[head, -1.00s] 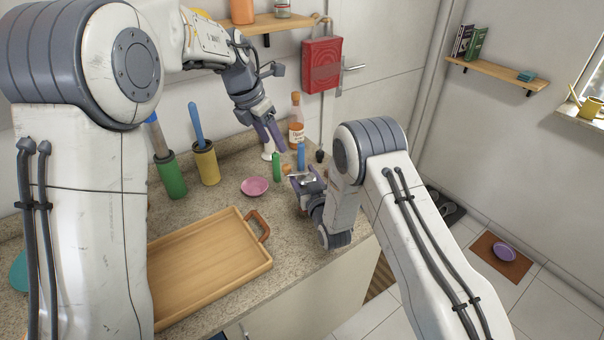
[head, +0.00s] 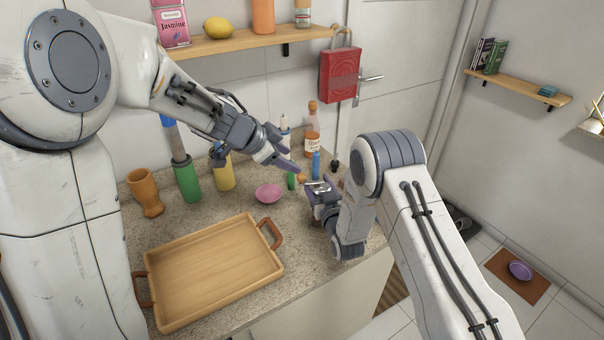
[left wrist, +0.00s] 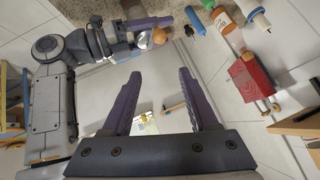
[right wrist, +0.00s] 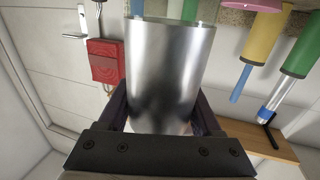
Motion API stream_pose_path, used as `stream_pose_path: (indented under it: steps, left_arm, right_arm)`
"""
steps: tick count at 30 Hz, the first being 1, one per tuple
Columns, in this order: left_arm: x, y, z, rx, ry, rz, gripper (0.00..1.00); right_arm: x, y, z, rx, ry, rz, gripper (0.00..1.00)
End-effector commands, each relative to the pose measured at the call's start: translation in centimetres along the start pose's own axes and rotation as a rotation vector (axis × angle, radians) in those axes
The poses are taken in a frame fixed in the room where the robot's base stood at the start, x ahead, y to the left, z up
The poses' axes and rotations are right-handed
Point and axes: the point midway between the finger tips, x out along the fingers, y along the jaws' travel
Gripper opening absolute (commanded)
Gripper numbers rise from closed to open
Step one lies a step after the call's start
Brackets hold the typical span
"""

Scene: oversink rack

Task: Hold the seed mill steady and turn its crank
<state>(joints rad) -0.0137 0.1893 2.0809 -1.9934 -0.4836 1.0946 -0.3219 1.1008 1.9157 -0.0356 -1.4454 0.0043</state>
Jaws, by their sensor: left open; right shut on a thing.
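The seed mill (head: 318,186) is a small metal cylinder, and my right gripper (head: 322,197) is shut on it near the counter's right end. In the right wrist view the shiny mill body (right wrist: 168,75) fills the space between the fingers. A small orange-brown knob (head: 301,177) shows at the mill's left side, and an orange knob shows in the left wrist view (left wrist: 160,36); the crank arm is hard to make out. My left gripper (head: 288,158) is open and empty, just up and left of the mill. Its spread purple fingers show in the left wrist view (left wrist: 158,85).
A green bottle (head: 291,181), a blue one (head: 316,165) and a sauce bottle (head: 312,135) stand close behind the mill. A pink dish (head: 268,193) and a wooden tray (head: 205,272) lie to the left.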

Motion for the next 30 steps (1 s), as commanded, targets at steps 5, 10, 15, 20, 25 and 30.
stream_pose_path:
  steps: [5, 10, 15, 20, 25, 30]
  left_arm:
    - [-0.6, 0.1, 1.5, -0.367, -0.005, -0.054, 0.60]
    - [-0.5, 0.2, 2.1, -0.512, -0.004, -0.074, 0.60]
    - [1.5, 0.1, 2.2, -0.526, -0.006, -0.072, 0.60]
    - [4.7, -0.1, 2.3, -0.525, -0.007, -0.071, 0.60]
    - [8.0, -0.3, 2.4, -0.523, -0.007, -0.073, 0.60]
    - [10.2, -0.5, 2.3, -0.521, -0.005, -0.074, 0.60]
  right_arm:
    - [0.0, 0.0, 0.0, 0.000, 0.001, 0.000, 0.00]
    - [0.0, 0.0, 0.0, 0.000, 0.001, 0.000, 0.00]
    - [0.0, 0.0, 0.0, 0.000, 0.001, 0.000, 0.00]
    - [0.0, 0.0, -0.1, 0.000, 0.002, 0.000, 0.00]
    - [0.0, 0.0, -0.1, 0.000, 0.002, 0.000, 0.00]
    - [0.0, 0.0, -0.1, 0.000, 0.002, 0.000, 0.00]
